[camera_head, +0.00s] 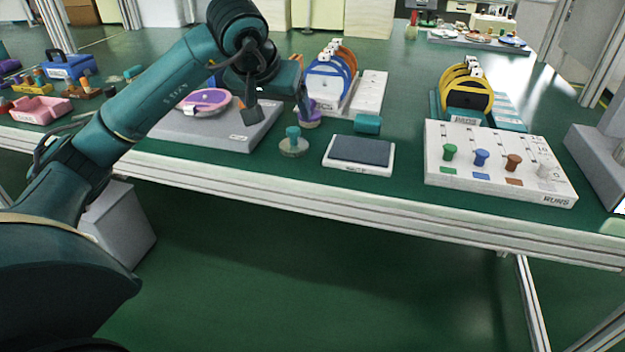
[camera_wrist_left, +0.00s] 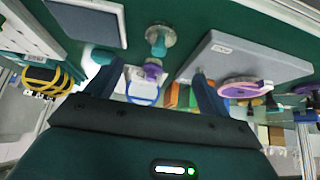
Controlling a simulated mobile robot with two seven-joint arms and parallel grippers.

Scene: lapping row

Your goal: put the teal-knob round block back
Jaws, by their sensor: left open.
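The teal-knob round block (camera_head: 293,144) stands upright on the green table near its front edge, between a grey machine base and a dark pad. It has a grey round foot and a teal knob. It also shows at the top of the left wrist view (camera_wrist_left: 160,40). My left gripper (camera_head: 277,109) is above the table, behind the block and apart from it. Its two fingers are spread in the left wrist view (camera_wrist_left: 149,70), with nothing held between them. A purple-knob block (camera_head: 310,117) stands close to one finger. My right gripper is not in view.
The grey base (camera_head: 222,138) with a pink-purple disc is left of the block. The dark pad on a white plate (camera_head: 360,151), a teal cylinder (camera_head: 367,123) and a white board with coloured knobs (camera_head: 497,177) are right. Racks of blue rings (camera_head: 325,88) and yellow rings (camera_head: 463,103) stand behind.

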